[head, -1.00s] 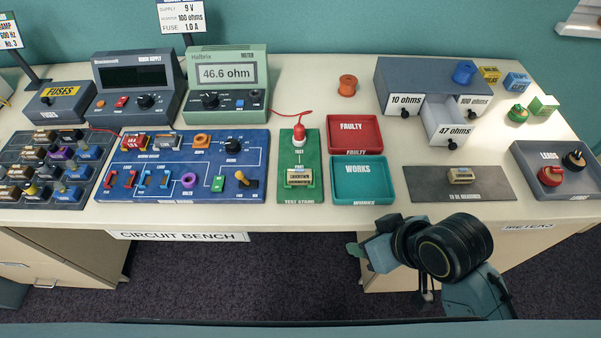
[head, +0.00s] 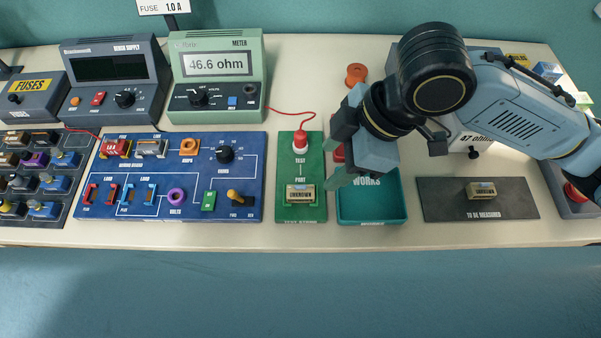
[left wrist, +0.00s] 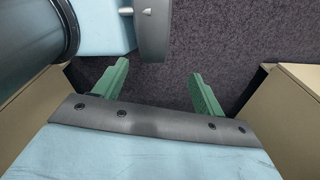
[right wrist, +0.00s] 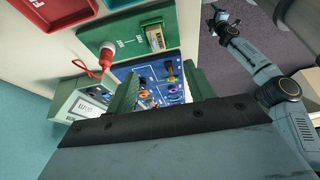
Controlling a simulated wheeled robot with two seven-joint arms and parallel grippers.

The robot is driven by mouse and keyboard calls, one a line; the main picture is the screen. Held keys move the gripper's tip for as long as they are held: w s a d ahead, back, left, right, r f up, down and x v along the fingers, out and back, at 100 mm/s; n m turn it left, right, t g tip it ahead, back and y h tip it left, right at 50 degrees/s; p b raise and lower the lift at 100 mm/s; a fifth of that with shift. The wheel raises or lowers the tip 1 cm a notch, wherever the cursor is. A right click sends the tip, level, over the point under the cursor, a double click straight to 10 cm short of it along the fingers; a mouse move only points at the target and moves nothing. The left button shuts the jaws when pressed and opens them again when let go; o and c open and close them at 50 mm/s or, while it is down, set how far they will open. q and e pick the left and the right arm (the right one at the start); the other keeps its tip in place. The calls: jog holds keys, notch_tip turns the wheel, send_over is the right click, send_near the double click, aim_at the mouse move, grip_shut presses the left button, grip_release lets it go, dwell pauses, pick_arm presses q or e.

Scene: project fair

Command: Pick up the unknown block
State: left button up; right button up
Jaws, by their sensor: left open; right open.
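The unknown block (head: 300,194), small and tan with a label reading UNKNOWN, sits in the port of the green test stand (head: 287,150) in the head view. It also shows in the right wrist view (right wrist: 157,40), beyond my fingers. My right gripper (head: 341,148) is open and empty, above the trays and to the right of the test stand, apart from the block. Its green fingers also show in the right wrist view (right wrist: 161,90). My left gripper (left wrist: 160,88) is open and empty over dark carpet; it is not in the head view.
A red-capped test probe (head: 300,142) on a red cable stands behind the block. The teal WORKS tray (head: 400,216) is right of the stand, the blue circuit board (head: 190,205) left. A similar block (head: 481,190) lies on the grey mat (head: 440,205). The meter (head: 217,66) reads 46.6 ohm.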

jog(key=b, duration=0.1)
send_near(301, 191)
jog(key=x, duration=0.2)
jog(key=shift+s+a+f, duration=0.2)
jog(key=shift+s+f, duration=0.05)
jog(key=shift+w+b+x, duration=0.1)
jog(key=shift+b+x, duration=0.15)
jog(key=shift+x, duration=1.3)
jog(key=shift+w+b+x, duration=0.15)
jog(key=shift+b+x, duration=0.1)
jog(key=shift+x, duration=1.35)
pick_arm(q)
notch_tip(301, 191, down, 2)
jog(key=shift+s+f, duration=0.1)
pick_arm(e)
jog(key=shift+d, duration=0.1)
grip_shut()
pick_arm(q)
notch_tip(301, 191, up, 6)
jog(key=p, duration=0.6)
jog(key=shift+s, duration=0.15)
pick_arm(e)
notch_tip(301, 191, up, 13)
